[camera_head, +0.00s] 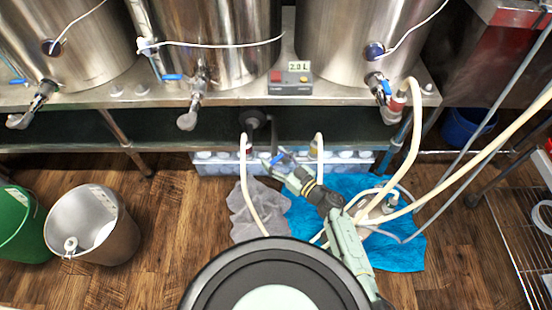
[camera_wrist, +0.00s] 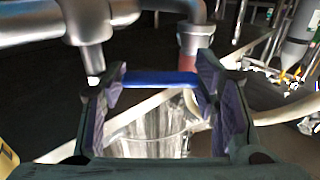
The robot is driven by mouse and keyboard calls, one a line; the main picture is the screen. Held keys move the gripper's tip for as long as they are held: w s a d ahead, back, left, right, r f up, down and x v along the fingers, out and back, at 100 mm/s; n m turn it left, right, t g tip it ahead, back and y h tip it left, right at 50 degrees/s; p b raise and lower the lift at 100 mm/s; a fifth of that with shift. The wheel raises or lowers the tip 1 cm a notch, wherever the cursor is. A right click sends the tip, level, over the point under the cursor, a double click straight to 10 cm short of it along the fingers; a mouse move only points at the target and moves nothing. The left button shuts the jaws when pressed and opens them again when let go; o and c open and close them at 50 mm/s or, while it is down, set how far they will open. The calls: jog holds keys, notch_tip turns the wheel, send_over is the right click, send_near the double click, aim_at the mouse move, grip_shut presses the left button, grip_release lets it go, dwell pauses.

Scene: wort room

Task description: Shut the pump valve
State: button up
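The pump valve's blue handle (camera_head: 279,157) shows in the head view below the tank shelf, close to the tip of my gripper (camera_head: 273,163). In the wrist view the blue handle (camera_wrist: 158,78) lies level, spanning the gap between the two fingers of my gripper (camera_wrist: 160,82). The fingers stand apart, one near each end of the handle; I cannot tell whether they touch it. Grey metal piping (camera_wrist: 92,28) runs across the upper left of the wrist view. The dark round pump part (camera_head: 256,119) is under the shelf; the valve body is mostly hidden.
Steel tanks (camera_head: 210,40) with blue-handled taps stand on the shelf above. A cream hose (camera_head: 248,190) hangs beside my arm. A grey cloth (camera_head: 255,222) and a blue cloth (camera_head: 405,245) lie on the floor. A metal bucket (camera_head: 115,230) and green bucket (camera_head: 20,225) stand at left.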

grip_shut()
dwell(0.5)
